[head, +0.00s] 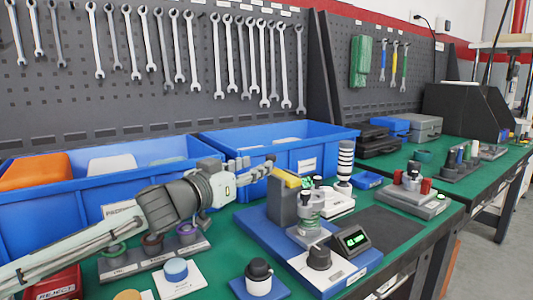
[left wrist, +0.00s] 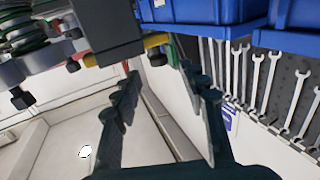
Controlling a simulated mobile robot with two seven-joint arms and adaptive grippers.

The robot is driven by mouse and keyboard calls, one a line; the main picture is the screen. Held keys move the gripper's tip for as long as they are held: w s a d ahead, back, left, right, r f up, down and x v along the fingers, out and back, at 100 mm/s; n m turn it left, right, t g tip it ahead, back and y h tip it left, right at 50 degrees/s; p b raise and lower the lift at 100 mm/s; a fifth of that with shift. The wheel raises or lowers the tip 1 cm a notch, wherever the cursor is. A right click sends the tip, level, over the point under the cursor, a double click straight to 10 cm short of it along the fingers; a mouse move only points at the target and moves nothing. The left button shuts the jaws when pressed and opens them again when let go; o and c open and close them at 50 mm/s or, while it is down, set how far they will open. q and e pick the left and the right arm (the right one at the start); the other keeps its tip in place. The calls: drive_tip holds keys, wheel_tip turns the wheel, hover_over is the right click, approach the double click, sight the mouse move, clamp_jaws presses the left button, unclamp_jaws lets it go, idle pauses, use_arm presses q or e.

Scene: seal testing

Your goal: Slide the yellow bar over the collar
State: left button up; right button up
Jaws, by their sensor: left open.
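The yellow bar (head: 287,176) sits at the top of a grey block (head: 282,203) on the blue test stand. In the left wrist view, the yellow bar (left wrist: 156,40) has a dark knob and passes by the dark block (left wrist: 102,25). A metal fixture with green rings (head: 311,204), likely holding the collar, stands right of the block; the collar itself is not clear. My left gripper (head: 264,168) is just left of the bar. In the left wrist view, its fingers (left wrist: 160,75) are spread, with the bar's knob end just beyond the tips. My right gripper is out of view.
Blue bins (head: 300,153) stand close behind the gripper. A striped black-and-white column (head: 345,161) rises behind the fixture. A green-lit display (head: 352,240) and black knob (head: 319,257) are in front. A dark mat (head: 390,226) lies clear at right.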

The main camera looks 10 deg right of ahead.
sight(268, 159)
use_arm(q)
drive_tip(key=x, duration=0.7)
drive_tip(key=shift+w+d, duration=0.1)
drive_tip(key=shift+d, duration=0.2)
drive_tip(key=shift+c, duration=0.6)
clamp_jaws()
